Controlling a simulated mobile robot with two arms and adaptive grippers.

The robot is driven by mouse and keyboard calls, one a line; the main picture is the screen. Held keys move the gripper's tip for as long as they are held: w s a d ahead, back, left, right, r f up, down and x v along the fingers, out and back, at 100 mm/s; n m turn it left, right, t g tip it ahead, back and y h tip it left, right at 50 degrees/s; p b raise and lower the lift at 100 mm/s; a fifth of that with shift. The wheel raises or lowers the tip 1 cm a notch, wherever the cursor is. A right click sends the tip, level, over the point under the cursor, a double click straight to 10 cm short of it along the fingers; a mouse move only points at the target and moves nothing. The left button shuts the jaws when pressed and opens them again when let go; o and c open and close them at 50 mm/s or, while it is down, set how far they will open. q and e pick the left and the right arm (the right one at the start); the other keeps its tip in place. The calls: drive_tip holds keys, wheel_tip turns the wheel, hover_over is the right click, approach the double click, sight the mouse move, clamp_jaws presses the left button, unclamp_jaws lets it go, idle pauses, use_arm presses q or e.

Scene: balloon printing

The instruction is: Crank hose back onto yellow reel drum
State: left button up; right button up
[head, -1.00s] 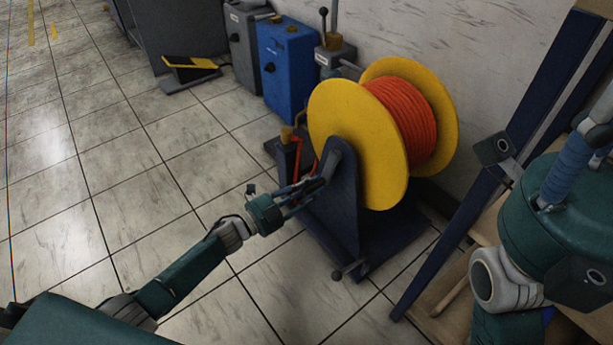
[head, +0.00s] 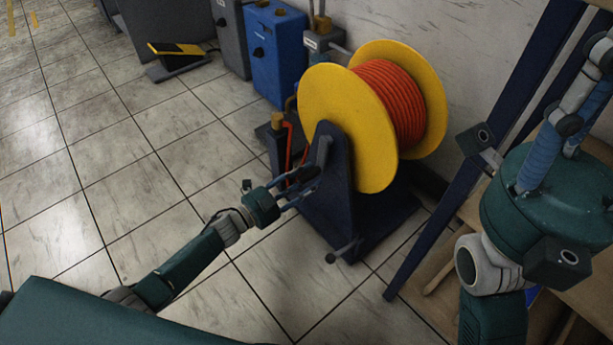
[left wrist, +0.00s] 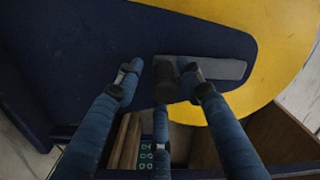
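The yellow reel drum (head: 340,130) stands upright on a dark blue stand (head: 345,215), with orange-red hose (head: 392,100) wound between its flanges. It also shows in the left wrist view (left wrist: 283,55). The grey crank arm (left wrist: 222,68) lies against the blue side plate. My left gripper (head: 308,178) is at the crank on the near side. In the left wrist view its fingers (left wrist: 162,82) stand apart around the dark crank handle (left wrist: 166,82), with a gap visible on the left. Contact on the other side is unclear. My right gripper is out of view.
Blue (head: 275,55) and grey (head: 231,38) boxes stand by the wall behind the reel. A black and yellow pedal (head: 177,50) sits on the floor. A blue-framed wooden shelf (head: 455,235) is at the right, near my right arm. The tiled floor at left is clear.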

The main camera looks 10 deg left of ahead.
use_arm(q)
drive_tip(key=shift+r, duration=0.15)
drive_tip(key=v, duration=1.2)
idle(0.3)
